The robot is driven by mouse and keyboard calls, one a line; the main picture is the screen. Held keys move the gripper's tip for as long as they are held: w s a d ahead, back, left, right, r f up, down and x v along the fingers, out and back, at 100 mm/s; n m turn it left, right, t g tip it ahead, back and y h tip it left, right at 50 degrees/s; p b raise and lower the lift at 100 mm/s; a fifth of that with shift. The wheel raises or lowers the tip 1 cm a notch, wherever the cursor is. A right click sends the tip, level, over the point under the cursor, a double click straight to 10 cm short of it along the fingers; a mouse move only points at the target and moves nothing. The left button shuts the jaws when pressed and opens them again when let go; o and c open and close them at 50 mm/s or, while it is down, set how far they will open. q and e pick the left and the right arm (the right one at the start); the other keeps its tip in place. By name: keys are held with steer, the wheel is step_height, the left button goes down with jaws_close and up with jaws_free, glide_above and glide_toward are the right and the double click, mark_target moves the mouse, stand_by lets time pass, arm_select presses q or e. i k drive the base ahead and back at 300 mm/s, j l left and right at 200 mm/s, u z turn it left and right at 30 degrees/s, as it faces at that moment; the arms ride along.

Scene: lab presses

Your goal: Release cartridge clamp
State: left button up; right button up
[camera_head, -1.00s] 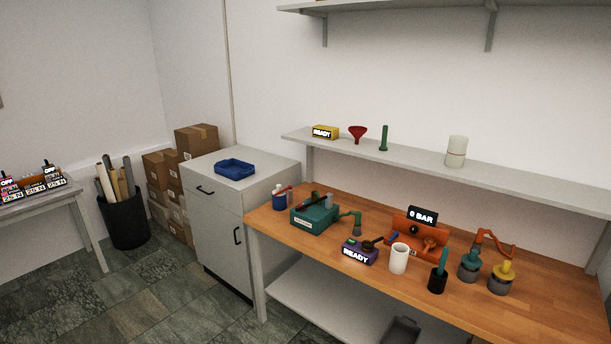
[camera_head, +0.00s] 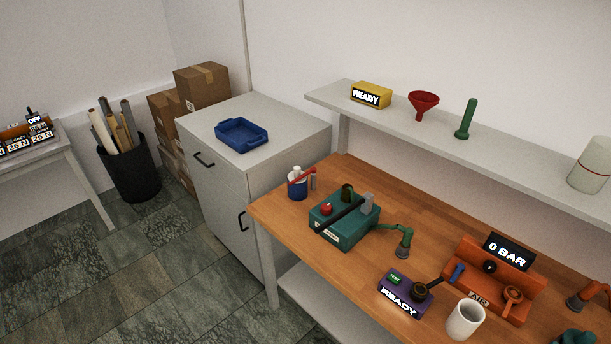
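A teal press-like device (camera_head: 348,229) sits on the wooden bench, with a red knob, a dark lever lying across its top and a grey block at its right end. A green jointed arm (camera_head: 396,235) stands just right of it. An orange unit (camera_head: 495,283) with a "0 BAR" display (camera_head: 509,251) and an "AIR" label stands further right. A purple box (camera_head: 405,294) reading "READY" has a dark handled part on it. I cannot tell which part is the cartridge clamp. Neither of my grippers is in view.
The wooden bench (camera_head: 272,207) has a shelf (camera_head: 400,126) above it, holding a yellow "READY" box (camera_head: 371,95) and a red funnel (camera_head: 423,105). A grey cabinet (camera_head: 215,195) with a blue tray (camera_head: 242,134) stands left. Tiled floor (camera_head: 170,270) in front is clear.

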mark_target(303, 176)
steer(key=i+j, duration=0.15)
steer(key=j, duration=0.25)
steer(key=i+j+z, duration=0.1)
steer(key=j, duration=0.35)
steer(key=i+j, duration=0.2)
steer(key=j, duration=0.25)
steer(key=i+j+z, duration=0.1)
steer(key=j, duration=0.3)
steer(key=i+j, duration=0.2)
steer(key=j, duration=0.25)
steer(key=i+j+z, duration=0.15)
steer(key=j, duration=0.3)
steer(key=i+j, duration=0.1)
steer(key=j, duration=0.35)
steer(key=i+j+z, duration=0.1)
steer(key=j, duration=0.35)
